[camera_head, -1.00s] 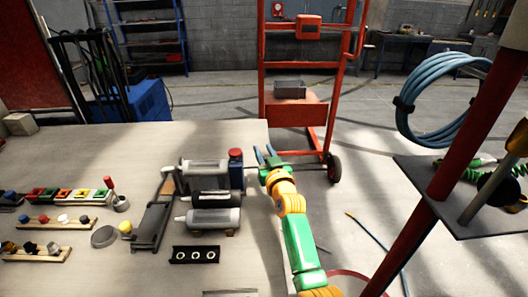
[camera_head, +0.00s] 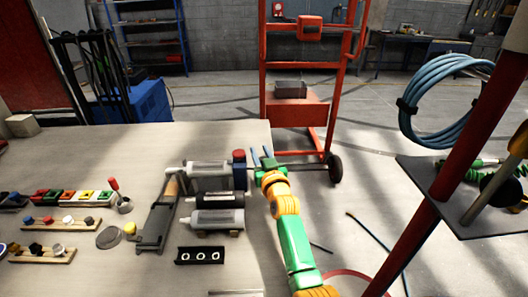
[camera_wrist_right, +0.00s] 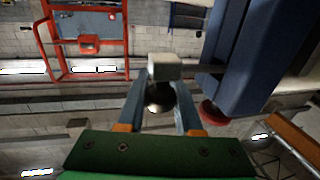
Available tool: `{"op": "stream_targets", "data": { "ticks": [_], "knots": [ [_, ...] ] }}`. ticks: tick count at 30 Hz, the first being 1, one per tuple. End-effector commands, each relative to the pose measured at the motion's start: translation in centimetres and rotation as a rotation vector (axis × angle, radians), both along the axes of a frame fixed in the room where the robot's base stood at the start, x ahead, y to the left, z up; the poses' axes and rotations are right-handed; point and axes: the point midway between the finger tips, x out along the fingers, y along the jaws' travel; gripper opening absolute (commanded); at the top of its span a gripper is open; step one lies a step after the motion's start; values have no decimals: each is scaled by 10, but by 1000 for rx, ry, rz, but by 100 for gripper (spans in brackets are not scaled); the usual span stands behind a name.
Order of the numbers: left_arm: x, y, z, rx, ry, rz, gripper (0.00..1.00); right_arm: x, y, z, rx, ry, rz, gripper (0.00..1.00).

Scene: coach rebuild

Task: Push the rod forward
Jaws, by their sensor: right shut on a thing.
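My right gripper (camera_head: 262,156) is just right of a blue post with a red top (camera_head: 239,172), past the table's right edge. In the right wrist view, the fingers (camera_wrist_right: 161,105) flank a dark rounded knob (camera_wrist_right: 158,97) and are shut on it. A pale grey block (camera_wrist_right: 165,67) sits at the knob, and a thin bar runs from it toward the blue post (camera_wrist_right: 240,60). The knob and bar appear to be the rod's end; the rest of the rod is hidden. My left gripper is not in view.
The table (camera_head: 100,150) carries a grey tool with a wooden handle (camera_head: 158,215), coloured blocks (camera_head: 70,196) and a black plate with holes (camera_head: 200,256). A red trolley (camera_head: 297,112) stands behind. A red pole (camera_head: 455,160) and shelf (camera_head: 465,195) are at right.

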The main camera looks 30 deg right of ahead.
Motion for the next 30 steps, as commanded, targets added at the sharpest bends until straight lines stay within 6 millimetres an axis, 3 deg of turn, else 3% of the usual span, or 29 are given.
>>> {"op": "stream_targets", "data": {
  "ticks": [5, 6, 9, 30],
  "knots": [
    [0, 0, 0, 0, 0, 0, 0, 1, 3, 0, 1, 0, 6, 0],
    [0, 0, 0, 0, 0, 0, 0, 1, 3, 0, 1, 0, 6, 36],
    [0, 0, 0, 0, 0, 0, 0, 1, 2, 0, 1, 0, 5, 63],
    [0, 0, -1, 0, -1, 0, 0, 0, 0, -1, -1, 0, 3, 64]
  ]
}}
